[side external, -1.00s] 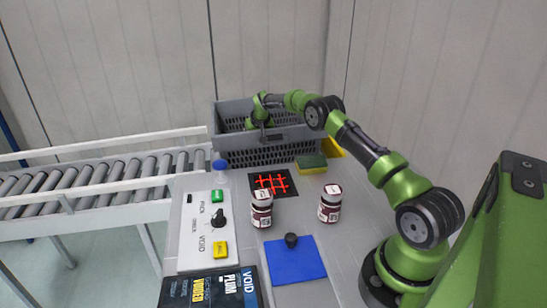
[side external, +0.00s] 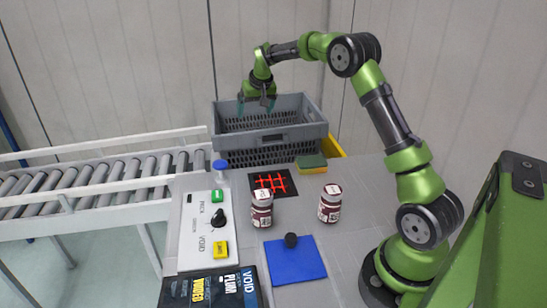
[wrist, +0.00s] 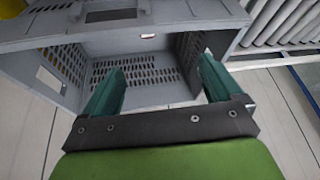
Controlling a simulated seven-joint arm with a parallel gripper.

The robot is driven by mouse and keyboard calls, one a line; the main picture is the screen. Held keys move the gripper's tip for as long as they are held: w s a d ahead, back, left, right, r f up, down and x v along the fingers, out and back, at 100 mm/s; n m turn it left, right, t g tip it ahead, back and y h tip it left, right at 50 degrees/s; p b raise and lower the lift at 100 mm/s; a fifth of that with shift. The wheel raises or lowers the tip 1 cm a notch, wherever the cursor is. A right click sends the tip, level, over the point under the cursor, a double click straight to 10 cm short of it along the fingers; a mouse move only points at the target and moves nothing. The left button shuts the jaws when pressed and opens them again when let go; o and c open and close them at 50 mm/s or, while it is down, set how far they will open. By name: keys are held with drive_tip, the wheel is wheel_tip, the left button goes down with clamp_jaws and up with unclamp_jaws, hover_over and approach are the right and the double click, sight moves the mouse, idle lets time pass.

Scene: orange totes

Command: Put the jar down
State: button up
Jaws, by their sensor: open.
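My gripper (side external: 257,106) is open, above the grey crate (side external: 268,139) at the back of the table and well away from both jars. In the wrist view my gripper (wrist: 160,72) has its teal fingers spread with nothing between them. The grey crate (wrist: 175,40) lies beyond the fingers. The part of its floor that shows is bare; the rest is hidden.
A roller conveyor (side external: 90,185) runs at left.

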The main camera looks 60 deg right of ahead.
drive_tip(key=s+a+r+n+t+y, duration=0.1)
drive_tip(key=s+a+r, duration=0.5)
drive_tip(key=s+a, duration=0.25)
drive_tip(key=s+a+r+t+y, duration=0.1)
drive_tip(key=s+a+r, duration=0.6)
drive_tip(key=a, duration=0.3)
drive_tip(key=s+a+f+n+y, duration=0.1)
drive_tip(key=s+a, duration=0.3)
drive_tip(key=s, duration=0.4)
drive_tip(key=s+a+f+t+y, duration=0.1)
drive_tip(key=s+a, duration=0.3)
drive_tip(key=s, duration=0.4)
drive_tip(key=shift+s+a+f+n, duration=0.3)
drive_tip(key=shift+f+n, duration=0.1)
drive_tip(key=shift+f, duration=0.5)
drive_tip(key=shift+w, duration=0.1)
